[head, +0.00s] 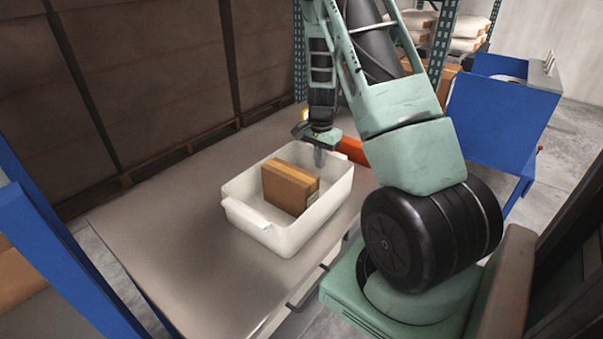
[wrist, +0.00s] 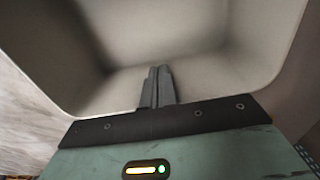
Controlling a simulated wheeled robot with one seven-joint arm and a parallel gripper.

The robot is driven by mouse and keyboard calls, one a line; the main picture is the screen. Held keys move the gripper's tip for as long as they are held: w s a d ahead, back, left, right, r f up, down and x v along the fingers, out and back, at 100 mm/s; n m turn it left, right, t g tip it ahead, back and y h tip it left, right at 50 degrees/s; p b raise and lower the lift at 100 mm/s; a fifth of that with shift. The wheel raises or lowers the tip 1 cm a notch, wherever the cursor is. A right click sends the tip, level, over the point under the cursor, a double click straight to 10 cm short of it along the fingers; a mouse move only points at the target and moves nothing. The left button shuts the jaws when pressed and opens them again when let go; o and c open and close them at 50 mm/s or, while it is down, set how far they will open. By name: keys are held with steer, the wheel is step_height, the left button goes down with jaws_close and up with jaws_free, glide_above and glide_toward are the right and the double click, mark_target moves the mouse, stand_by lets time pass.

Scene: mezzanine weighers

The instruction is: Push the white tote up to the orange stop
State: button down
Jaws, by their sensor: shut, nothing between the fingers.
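The white tote (head: 275,236) stands upright on a grey-topped table, with a brown cardboard box (head: 290,186) inside it. The orange stop (head: 352,150) lies beyond the tote's far right corner, partly hidden by my arm; a gap to the tote is hard to judge. My gripper (head: 319,160) points down at the tote's far end, fingers together and empty. In the wrist view the shut fingers (wrist: 157,86) stand against the tote's pale walls (wrist: 195,72), which fill most of the picture. Whether the fingers touch a wall cannot be told.
The tabletop (head: 165,230) is clear to the left of and in front of the tote. Brown wrapped stacks on pallets (head: 150,80) line the back left. A blue frame (head: 60,250) stands at the left, and a blue cabinet (head: 500,115) at the right.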

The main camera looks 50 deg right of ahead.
steer(key=d, duration=1.3)
steer(key=shift+w+d, duration=0.2)
